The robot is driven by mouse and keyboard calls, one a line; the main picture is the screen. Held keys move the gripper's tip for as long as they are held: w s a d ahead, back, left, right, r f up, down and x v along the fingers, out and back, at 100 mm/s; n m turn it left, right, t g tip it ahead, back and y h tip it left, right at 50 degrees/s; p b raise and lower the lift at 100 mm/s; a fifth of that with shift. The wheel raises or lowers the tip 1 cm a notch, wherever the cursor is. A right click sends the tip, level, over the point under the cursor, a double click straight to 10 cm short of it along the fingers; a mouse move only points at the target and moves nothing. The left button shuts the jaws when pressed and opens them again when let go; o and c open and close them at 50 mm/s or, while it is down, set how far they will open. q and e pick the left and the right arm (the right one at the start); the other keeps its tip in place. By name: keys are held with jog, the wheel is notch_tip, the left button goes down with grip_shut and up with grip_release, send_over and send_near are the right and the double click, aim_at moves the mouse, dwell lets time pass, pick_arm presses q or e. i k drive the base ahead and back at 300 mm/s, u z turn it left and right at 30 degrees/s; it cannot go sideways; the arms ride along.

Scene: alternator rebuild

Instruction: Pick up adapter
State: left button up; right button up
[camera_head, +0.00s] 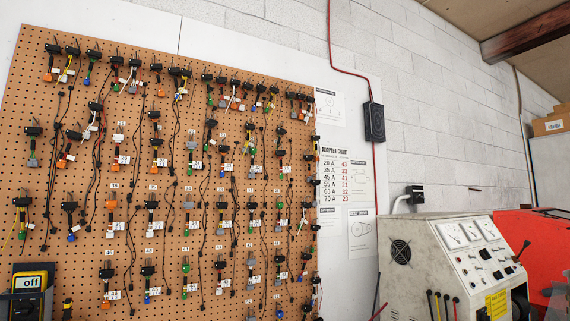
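Many adapters with short cables and white tags hang in rows on a brown pegboard (75,130) that fills the left half of the head view. One with an orange end (110,215) hangs at the lower left, and one with a green end (187,268) hangs at the lower middle. The frame does not show which adapter the task means. An adapter chart (338,175) with amp values and red numbers is on the wall right of the board. Neither of my grippers is in view.
A grey test bench (425,260) with gauges and levers stands at the lower right, beside a red machine (555,240). A yellow and black meter reading "off" (31,282) is at the lower left. A black box (374,121) with a red cable is on the wall.

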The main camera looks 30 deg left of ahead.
aim_at(223, 148)
jog(key=z, duration=0.45)
jog(key=i, duration=1.55)
jog(key=u, duration=1)
jog(key=i, duration=0.6)
jog(key=u, duration=0.75)
